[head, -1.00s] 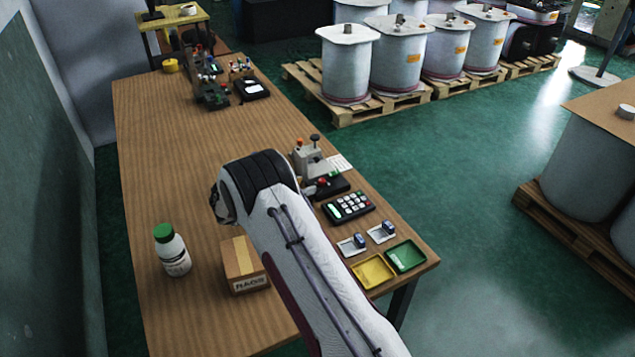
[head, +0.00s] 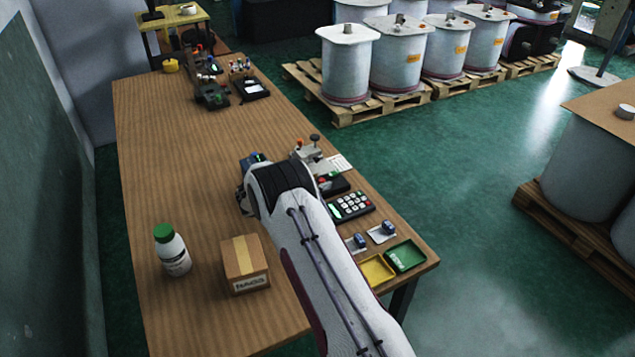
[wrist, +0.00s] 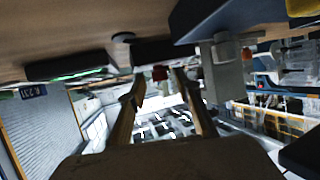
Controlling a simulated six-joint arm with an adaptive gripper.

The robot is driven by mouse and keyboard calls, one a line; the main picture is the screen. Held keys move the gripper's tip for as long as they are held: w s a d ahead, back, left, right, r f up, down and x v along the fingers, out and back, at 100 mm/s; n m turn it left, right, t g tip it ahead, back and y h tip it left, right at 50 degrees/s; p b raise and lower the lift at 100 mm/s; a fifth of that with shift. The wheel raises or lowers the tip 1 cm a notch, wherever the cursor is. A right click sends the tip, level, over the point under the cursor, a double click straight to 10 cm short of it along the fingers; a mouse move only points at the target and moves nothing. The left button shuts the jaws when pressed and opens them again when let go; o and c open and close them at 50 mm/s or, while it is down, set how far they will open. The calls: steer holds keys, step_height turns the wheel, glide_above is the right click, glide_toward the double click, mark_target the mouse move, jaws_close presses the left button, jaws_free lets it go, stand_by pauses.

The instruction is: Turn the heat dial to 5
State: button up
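I cannot make out a heat dial with numbers in either view. A small blue device with a green light (head: 255,159) shows just beyond my arm in the head view, partly hidden by it. In the wrist view, a dark box with a green lit strip (wrist: 70,68) is at upper left, and a small dark round knob (wrist: 122,37) is near the top middle. My gripper (wrist: 159,76) has its two fingers apart, with nothing seen held between them. A small red part (wrist: 160,73) appears beyond the fingertips. In the head view my arm hides the gripper.
A grey press (head: 308,153), a keypad (head: 350,206), a yellow tray (head: 375,270) and a green tray (head: 405,256) line the table's right edge. A cardboard box (head: 245,265) and a white bottle (head: 172,250) stand in front. The table's (head: 190,160) left middle is clear.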

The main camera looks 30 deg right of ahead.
steer(key=shift+d, duration=0.1)
jaws_close()
steer(key=shift+w+r+m+g+h, duration=0.15)
steer(key=shift+m+g+h, duration=0.25)
steer(key=shift+m+g, duration=0.45)
stand_by(0.3)
jaws_free()
steer(key=v, duration=1.2)
